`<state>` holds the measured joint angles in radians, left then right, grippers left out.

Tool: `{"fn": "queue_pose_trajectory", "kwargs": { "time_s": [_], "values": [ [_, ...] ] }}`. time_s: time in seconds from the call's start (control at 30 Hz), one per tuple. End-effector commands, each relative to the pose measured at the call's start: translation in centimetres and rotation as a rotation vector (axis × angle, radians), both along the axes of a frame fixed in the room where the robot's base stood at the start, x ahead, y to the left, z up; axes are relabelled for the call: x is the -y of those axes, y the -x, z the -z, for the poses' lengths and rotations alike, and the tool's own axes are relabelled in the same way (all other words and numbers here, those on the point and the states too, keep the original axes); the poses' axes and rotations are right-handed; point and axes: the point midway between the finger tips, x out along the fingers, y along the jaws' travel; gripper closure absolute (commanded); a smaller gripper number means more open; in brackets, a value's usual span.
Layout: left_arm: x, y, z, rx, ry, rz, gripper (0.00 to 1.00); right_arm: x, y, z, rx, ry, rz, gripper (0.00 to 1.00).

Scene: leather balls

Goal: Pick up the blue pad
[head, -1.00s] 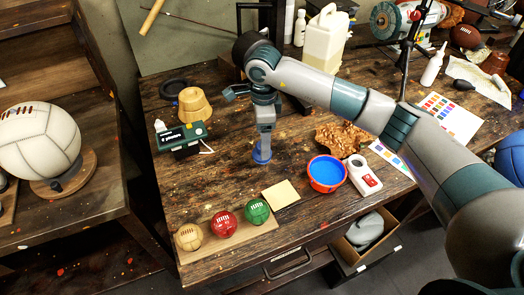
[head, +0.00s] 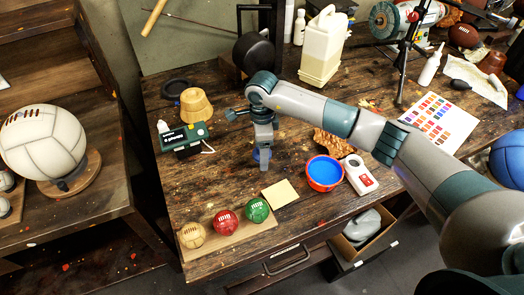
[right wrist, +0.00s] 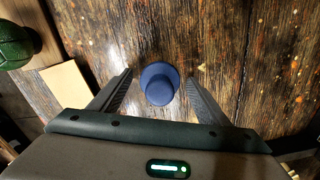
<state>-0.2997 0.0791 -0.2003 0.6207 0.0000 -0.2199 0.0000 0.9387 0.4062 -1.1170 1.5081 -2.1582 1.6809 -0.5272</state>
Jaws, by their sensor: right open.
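The blue pad (right wrist: 159,84) is a small round piece with a knob-like top, standing on the wooden workbench. In the right wrist view it sits between the fingers of my right gripper (right wrist: 159,79), with a gap on both sides. In the head view the blue pad (head: 256,154) is mostly hidden behind the right gripper (head: 264,164), which points down over it. The right gripper is open and holds nothing. My left gripper is not in view.
A yellowish square sheet (head: 280,194) lies close in front. Green (head: 257,210), red (head: 227,222) and tan (head: 191,235) balls sit on a board at the front edge. A blue-filled bowl (head: 324,172) stands to the right, a dark green box (head: 186,137) to the left.

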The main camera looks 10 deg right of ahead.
Motion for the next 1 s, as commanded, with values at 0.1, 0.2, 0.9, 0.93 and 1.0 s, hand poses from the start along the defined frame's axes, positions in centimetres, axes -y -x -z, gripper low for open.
{"fn": "queue_pose_trajectory", "kwargs": {
  "time_s": [0.1, 0.2, 0.9, 0.93, 1.0],
  "values": [
    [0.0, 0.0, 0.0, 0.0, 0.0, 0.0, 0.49, 0.0, 0.0, 0.0, 0.0, 0.0, 0.0, 0.3],
    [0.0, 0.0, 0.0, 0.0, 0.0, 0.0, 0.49, 0.0, 0.0, 0.0, 0.0, 0.0, 0.0, 0.3],
    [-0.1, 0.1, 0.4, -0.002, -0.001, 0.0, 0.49, 0.0, -0.1, -0.4, 0.002, -0.002, -0.001, 0.75],
    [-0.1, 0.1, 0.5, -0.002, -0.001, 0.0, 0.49, 0.0, -0.1, -0.6, 0.003, -0.002, -0.001, 0.75],
    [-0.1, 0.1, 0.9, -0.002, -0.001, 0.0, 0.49, 0.0, -0.1, -1.0, 0.003, -0.001, -0.002, 0.75]
  ]
}}
